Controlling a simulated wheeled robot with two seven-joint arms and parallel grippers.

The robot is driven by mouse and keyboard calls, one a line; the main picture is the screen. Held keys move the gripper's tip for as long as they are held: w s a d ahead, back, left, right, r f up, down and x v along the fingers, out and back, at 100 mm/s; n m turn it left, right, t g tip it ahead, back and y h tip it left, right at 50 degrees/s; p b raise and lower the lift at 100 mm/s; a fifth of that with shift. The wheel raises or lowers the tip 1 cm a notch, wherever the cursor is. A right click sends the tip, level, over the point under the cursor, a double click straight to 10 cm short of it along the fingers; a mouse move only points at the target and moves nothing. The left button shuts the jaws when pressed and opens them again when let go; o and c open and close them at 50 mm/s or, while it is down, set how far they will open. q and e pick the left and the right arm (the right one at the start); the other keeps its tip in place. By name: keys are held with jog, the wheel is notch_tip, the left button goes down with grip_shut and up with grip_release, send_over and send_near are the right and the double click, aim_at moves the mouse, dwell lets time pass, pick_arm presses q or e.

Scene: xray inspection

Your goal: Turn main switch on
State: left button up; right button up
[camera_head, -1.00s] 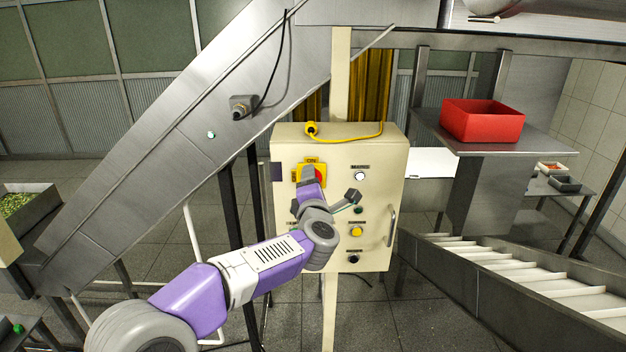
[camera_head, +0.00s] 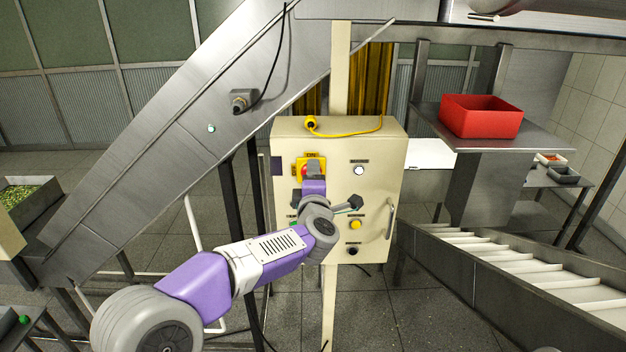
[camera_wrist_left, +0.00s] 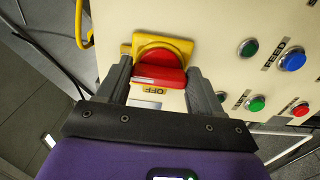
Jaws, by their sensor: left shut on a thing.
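The main switch is a red rotary knob (camera_wrist_left: 160,70) on a yellow plate (camera_head: 300,161) at the upper left of the cream control box (camera_head: 384,155). In the left wrist view an OFF label shows just below the knob's red grip bar, which lies roughly crosswise in the picture. My left gripper (camera_head: 313,172) is at the switch, with one finger on each side of the bar, shut on the knob. In the head view the gripper covers part of the knob. My right gripper is in neither view.
Other lamps and buttons sit nearby, including a white one (camera_head: 359,170) and a yellow one (camera_head: 355,224). A yellow cable (camera_head: 345,136) lies on top of the box. A steel chute (camera_head: 150,150) rises at left, and a red bin (camera_head: 481,117) stands at right.

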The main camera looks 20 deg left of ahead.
pick_arm(q)
jog(key=o, duration=1.1)
jog(key=shift+c, duration=0.2)
jog(key=shift+s, duration=0.15)
jog(key=b+v, duration=0.1)
jog(key=v, duration=0.6)
jog(key=shift+s+d, duration=0.1)
jog(key=shift+s, duration=0.05)
